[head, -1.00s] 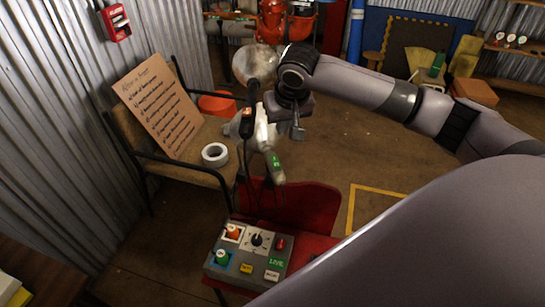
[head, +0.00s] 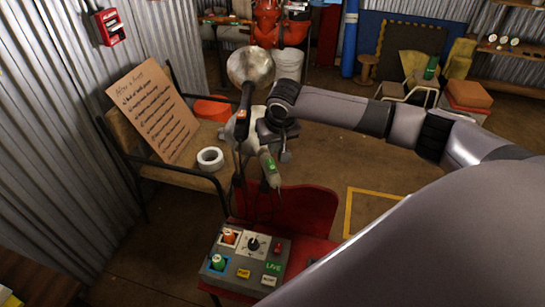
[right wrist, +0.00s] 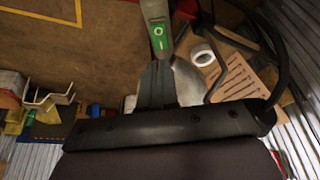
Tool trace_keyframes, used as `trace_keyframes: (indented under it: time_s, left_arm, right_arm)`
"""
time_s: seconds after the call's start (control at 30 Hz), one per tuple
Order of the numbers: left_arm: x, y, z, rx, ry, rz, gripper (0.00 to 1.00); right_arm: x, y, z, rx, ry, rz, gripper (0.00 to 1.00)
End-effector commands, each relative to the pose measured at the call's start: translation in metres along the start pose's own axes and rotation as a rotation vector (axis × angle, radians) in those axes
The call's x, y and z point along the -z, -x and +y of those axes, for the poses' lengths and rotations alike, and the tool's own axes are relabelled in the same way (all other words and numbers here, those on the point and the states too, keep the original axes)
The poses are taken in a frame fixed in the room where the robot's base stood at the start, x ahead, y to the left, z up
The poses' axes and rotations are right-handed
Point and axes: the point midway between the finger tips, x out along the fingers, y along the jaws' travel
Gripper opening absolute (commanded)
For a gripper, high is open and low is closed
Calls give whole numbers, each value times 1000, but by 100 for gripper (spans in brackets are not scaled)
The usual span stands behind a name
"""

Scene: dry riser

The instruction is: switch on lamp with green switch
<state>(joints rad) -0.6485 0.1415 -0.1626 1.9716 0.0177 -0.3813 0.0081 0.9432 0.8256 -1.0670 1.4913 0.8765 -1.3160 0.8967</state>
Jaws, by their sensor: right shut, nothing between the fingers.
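A lamp with a pale grey handle and a green switch (head: 270,163) hangs head-up in the middle of the head view. The switch also shows in the right wrist view (right wrist: 158,37), with O and I marks. Beside it is a lamp with a silver bowl shade (head: 250,66) and a black handle with an orange switch (head: 241,115). My right gripper (head: 286,156) is shut and empty, just right of the green-switch handle. In the right wrist view its fingertips (right wrist: 155,66) lie close below the switch; I cannot tell if they touch. My left gripper is out of view.
A grey control box (head: 245,262) with orange and green knobs stands on a red chair (head: 300,212) below the lamps. A bench (head: 130,125) at left holds a cardboard sign (head: 153,110) and a white tape roll (head: 210,159).

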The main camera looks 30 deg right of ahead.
Motion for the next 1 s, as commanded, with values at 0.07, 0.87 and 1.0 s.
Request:
trace_keyframes:
  time_s: [0.07, 0.87, 1.0]
  left_arm:
    - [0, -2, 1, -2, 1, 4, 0]
    - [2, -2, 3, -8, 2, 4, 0]
    - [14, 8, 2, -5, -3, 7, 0]
  right_arm:
    - [0, -16, 0, -1, -1, 0, 0]
    - [-6, -50, -1, 1, 0, -6, 0]
    - [-4, -49, -1, 0, -2, -40, 0]
